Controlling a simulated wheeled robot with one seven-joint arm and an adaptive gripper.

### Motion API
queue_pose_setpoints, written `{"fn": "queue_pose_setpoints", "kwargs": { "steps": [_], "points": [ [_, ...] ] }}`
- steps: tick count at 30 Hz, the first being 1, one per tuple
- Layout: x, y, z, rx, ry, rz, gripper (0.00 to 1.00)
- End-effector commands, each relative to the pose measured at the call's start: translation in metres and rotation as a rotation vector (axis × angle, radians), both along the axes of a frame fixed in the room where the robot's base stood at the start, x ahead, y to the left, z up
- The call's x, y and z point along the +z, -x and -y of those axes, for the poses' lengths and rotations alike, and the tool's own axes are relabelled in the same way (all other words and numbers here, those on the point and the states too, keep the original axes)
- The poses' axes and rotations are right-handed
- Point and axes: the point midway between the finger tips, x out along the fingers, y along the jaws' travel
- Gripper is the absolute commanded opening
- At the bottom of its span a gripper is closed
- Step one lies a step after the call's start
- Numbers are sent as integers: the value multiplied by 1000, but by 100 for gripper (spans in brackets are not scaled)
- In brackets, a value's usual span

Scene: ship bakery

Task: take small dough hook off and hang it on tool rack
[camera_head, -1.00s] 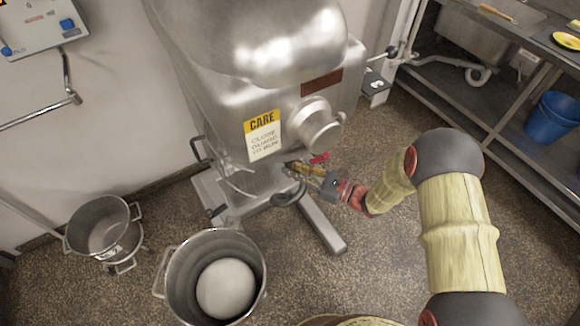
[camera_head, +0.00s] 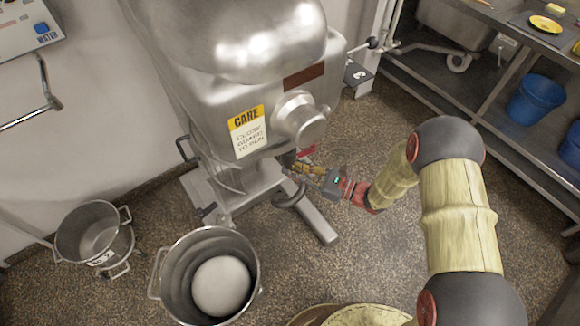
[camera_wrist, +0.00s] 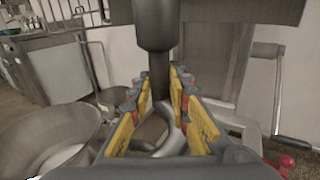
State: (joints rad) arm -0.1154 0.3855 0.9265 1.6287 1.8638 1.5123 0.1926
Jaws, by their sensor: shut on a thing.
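The small dough hook (camera_head: 289,196) is dark grey metal with a curled lower end, below the mixer head (camera_head: 245,80). My gripper (camera_head: 304,169) reaches in from the right and is shut on the hook. In the wrist view the yellow-padded fingers (camera_wrist: 163,115) stand on both sides of the hook (camera_wrist: 168,142). A thick dark cylinder (camera_wrist: 154,25) with a narrower shaft shows above and beyond the fingers. I cannot tell whether the hook is still joined to the mixer. I cannot make out the tool rack for certain.
A large bowl with pale dough (camera_head: 252,270) stands on the floor in front of the mixer, left of my gripper. Stacked pots (camera_head: 88,238) stand farther left. A mixer leg (camera_head: 318,226) juts forward below the hook. A steel bench (camera_head: 480,105) is at right.

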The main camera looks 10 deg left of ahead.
Motion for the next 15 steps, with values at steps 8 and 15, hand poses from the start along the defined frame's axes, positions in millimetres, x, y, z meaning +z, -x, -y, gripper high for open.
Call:
{"fn": "queue_pose_setpoints", "kwargs": {
  "steps": [8,15],
  "points": [
    [2,-1,0,0,-3,3,0],
    [8,-1,0,0,-2,3,0]
  ]
}}
